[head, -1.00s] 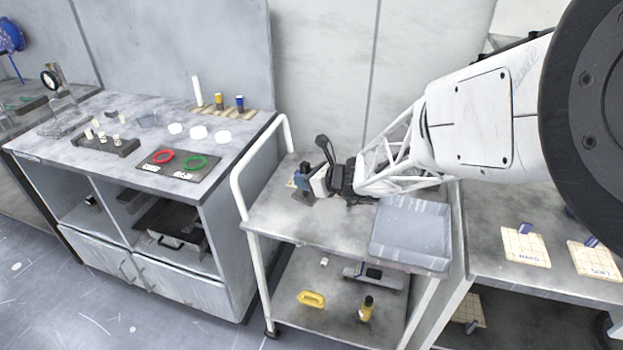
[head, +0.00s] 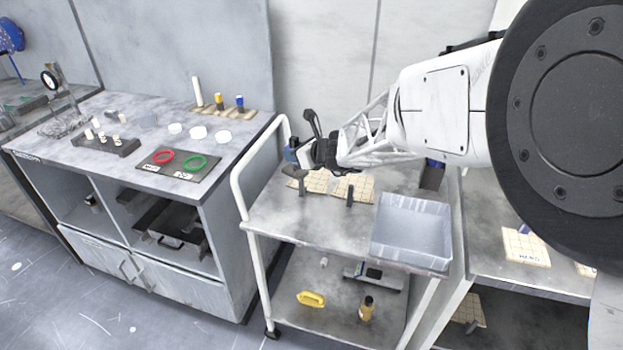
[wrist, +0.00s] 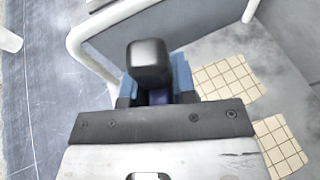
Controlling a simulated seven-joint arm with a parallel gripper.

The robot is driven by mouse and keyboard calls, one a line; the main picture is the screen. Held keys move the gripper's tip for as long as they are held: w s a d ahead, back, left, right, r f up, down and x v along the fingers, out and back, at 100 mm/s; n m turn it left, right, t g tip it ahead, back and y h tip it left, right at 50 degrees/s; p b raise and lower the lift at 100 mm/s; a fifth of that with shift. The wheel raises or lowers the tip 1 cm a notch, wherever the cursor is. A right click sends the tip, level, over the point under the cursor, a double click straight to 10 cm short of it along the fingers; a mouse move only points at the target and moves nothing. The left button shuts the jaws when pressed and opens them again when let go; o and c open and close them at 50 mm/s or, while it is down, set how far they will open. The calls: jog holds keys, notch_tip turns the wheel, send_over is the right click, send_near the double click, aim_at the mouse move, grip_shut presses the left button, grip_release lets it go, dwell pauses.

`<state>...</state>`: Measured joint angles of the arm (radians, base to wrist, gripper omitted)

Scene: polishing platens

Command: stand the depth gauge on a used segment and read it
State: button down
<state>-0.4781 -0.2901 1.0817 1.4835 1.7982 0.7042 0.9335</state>
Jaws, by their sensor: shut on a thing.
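My gripper (head: 296,156) is above the far left of the trolley's top, shut on a dark block (wrist: 150,62). The block shows between the blue fingers in the wrist view; I cannot tell for certain that it is the depth gauge. Two tan gridded segments lie on the trolley below and to the right of my gripper, a left one (head: 317,186) and a right one (head: 364,184). They also show in the wrist view, one upper (wrist: 228,78) and one lower (wrist: 282,150). The held block is apart from both. I see no readout, and cannot tell which segments are used.
A grey tray (head: 412,255) stands at the trolley's front right. A labelled gridded pad (head: 524,252) lies on the right table. The trolley's front left is clear.

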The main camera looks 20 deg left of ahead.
jog(key=w+n+g, duration=0.4)
jog(key=w, duration=0.8)
jog(key=shift+w+d+f+g+y, duration=0.3)
jog(key=shift+w+d+f+y, duration=0.05)
jog(key=shift+d+f+y, duration=0.1)
dwell(0.5)
dwell(0.4)
notch_tip(320, 180, down, 6)
dwell(0.5)
jog(key=shift+f, duration=0.15)
jog(key=shift+f, duration=1.85)
jog(key=shift+f, duration=0.1)
